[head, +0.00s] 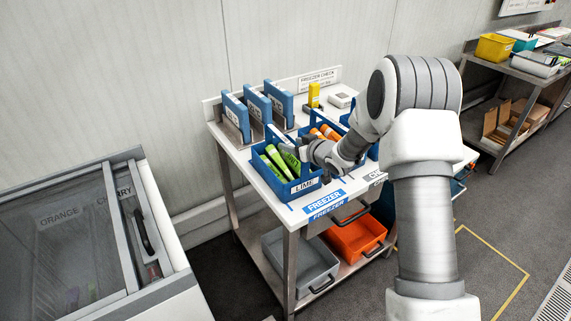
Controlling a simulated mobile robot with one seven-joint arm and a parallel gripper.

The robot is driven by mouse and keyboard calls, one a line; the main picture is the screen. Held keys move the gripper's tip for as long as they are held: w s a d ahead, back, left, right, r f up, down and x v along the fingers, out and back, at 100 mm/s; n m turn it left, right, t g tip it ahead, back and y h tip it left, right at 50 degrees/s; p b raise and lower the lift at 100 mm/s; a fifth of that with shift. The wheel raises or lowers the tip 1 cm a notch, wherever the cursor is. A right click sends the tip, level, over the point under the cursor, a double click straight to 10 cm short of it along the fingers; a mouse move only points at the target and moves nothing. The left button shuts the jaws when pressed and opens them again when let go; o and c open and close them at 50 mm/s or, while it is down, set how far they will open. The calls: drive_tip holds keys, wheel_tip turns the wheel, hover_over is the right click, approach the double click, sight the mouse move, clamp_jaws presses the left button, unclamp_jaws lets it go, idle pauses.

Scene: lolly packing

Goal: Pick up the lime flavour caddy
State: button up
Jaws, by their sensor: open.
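The lime flavour caddy (304,186) is a blue open box with a white LIME label on its front, at the front left of the metal table. Several green lollies (275,161) stand in it, leaning. My gripper (298,149) is open at the caddy's right rear part, close to the green lollies. Its fingers are small and partly hidden, and I cannot tell whether they touch the caddy or its handle. My forearm covers much of the table to the right.
A blue caddy with orange lollies (330,133) stands just behind my wrist. Several blue upright holders (257,105) line the table's back. An orange bin (357,238) and a grey bin (298,262) sit on the lower shelf. A glass-topped freezer (78,240) stands at the left.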

sight(288, 141)
drive_tip(key=shift+p+x, duration=0.55)
drive_tip(key=shift+x, duration=2)
drive_tip(key=shift+c, duration=0.3)
clamp_jaws()
drive_tip(key=shift+r, duration=0.15)
